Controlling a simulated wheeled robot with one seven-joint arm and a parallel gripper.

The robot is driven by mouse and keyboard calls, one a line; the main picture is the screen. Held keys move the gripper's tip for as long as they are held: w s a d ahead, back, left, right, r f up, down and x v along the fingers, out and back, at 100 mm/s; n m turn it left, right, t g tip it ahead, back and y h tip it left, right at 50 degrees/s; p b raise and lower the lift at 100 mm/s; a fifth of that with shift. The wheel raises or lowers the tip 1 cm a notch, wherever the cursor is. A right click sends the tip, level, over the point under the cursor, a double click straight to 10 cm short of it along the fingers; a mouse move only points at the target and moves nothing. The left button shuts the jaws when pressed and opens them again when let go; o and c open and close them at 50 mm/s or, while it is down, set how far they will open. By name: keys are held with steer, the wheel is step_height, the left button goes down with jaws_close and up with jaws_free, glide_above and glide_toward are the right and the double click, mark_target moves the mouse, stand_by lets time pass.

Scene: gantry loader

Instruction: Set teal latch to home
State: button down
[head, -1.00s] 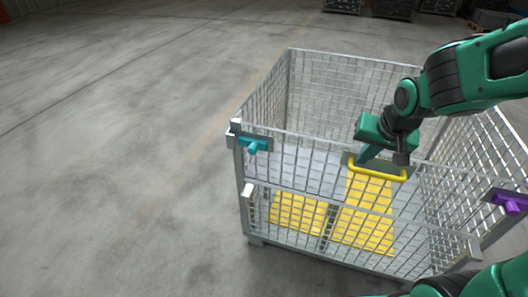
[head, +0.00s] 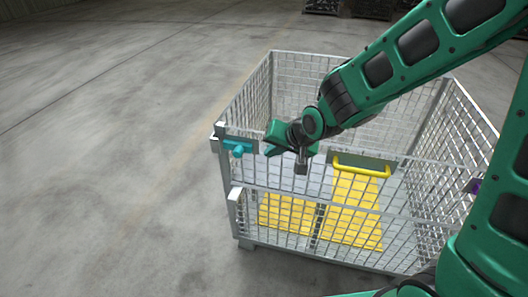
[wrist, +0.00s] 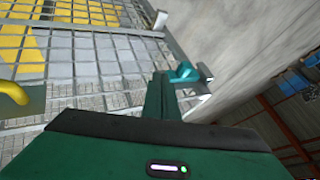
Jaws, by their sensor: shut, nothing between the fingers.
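The teal latch (head: 238,148) sits on a plate at the upper left corner of the wire cage's front, its knob pointing out to the front. In the wrist view the teal latch (wrist: 186,72) shows just right of the fingertips. My gripper (head: 269,151) is shut and empty, close to the right of the latch near the top rail. In the wrist view the shut fingers (wrist: 160,78) point toward the cage corner. A gap seems to remain in the head view; I cannot tell for certain whether they touch.
The wire cage (head: 300,137) has a yellow handle (head: 360,171) at the middle of its front and yellow panels (head: 350,222) inside. A purple latch (head: 474,186) at the right is partly hidden by my arm. The floor left of the cage is clear.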

mark_target(236, 149)
steer(key=w+a+f, duration=0.6)
steer(key=shift+a+f, duration=0.15)
steer(key=shift+a, duration=0.2)
steer(key=shift+w, duration=0.2)
stand_by(0.4)
